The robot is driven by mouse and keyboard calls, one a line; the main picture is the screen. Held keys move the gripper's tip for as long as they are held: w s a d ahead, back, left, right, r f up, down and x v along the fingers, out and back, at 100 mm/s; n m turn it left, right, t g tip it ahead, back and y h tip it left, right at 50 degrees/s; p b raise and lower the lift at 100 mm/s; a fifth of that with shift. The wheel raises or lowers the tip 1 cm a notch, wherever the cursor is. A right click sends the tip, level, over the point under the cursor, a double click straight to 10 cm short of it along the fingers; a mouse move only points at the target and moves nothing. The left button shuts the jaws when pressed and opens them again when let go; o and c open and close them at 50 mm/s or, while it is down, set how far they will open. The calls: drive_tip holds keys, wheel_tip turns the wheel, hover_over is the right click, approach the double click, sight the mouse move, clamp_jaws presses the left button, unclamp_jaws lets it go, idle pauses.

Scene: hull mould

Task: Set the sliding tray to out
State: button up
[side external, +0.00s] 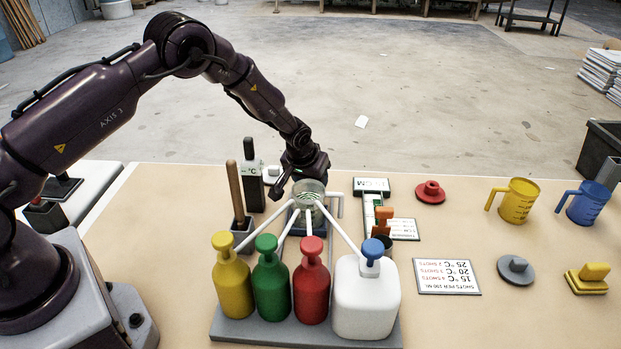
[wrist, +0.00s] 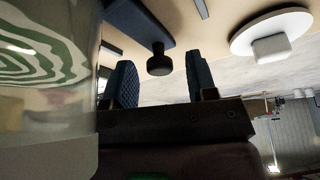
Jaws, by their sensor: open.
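The sliding tray (side external: 294,220) is a dark blue plate under the pump nozzles, mostly hidden by the nozzles and bottles in the side view. A clear cup (side external: 312,190) stands on it; in the wrist view the cup (wrist: 45,75) fills the left, with a green-and-white pattern showing through. A dark blue piece (wrist: 140,22) with a black round knob (wrist: 160,62) shows in the wrist view, apparently the tray and its handle. My gripper (wrist: 163,78) is open, low behind the cup; the knob appears between its fingertips. Contact cannot be told. My gripper (side external: 290,184) is partly hidden in the side view.
Yellow, green, red and white pump bottles (side external: 366,300) stand in front, their nozzles reaching over the cup. A wooden-handled tool (side external: 236,190) and a dark °C device (side external: 252,180) stand left. The table's right holds jugs (side external: 517,203) and lids.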

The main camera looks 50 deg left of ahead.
drive_tip(key=shift+c, duration=0.2)
clamp_jaws()
drive_tip(key=shift+w+a, duration=1.7)
drive_tip(key=shift+w, duration=0.1)
drive_tip(key=shift+o, duration=0.2)
unclamp_jaws()
drive_tip(key=v, duration=1.3)
drive_tip(key=shift+s, duration=0.2)
